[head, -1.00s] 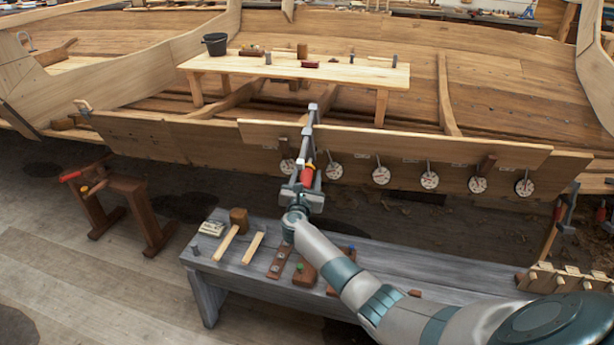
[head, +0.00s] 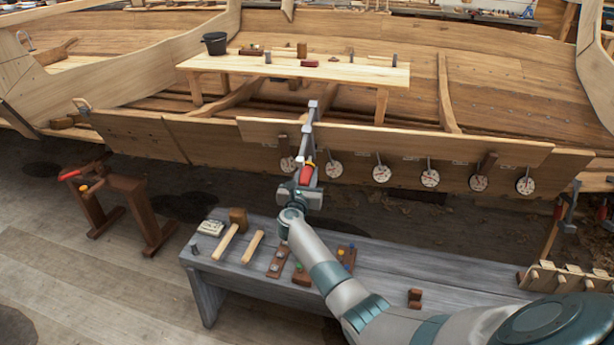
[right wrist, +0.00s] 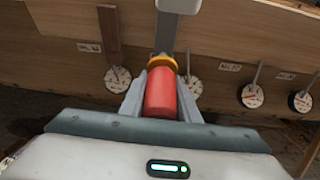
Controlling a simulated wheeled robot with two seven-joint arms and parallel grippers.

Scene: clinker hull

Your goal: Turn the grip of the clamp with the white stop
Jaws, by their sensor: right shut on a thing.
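A grey bar clamp (head: 311,125) stands across the edge of the hull's upper plank. Its red grip (head: 307,171) hangs at the near end, and the grip also shows in the right wrist view (right wrist: 161,93) below a yellow collar (right wrist: 164,62). A pale block (right wrist: 180,5) sits on the bar at the top of that view; I cannot tell whether it is a white stop. My right gripper (head: 305,182) is shut on the red grip, with a finger on each side of it. My left gripper is not in view.
Several round dials (head: 430,179) hang along the hull plank (head: 400,150). A grey bench (head: 385,262) with a mallet (head: 236,222) and small blocks lies under my right arm. Other red-gripped clamps are at the right edge (head: 567,212) and on the left trestle (head: 70,175).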

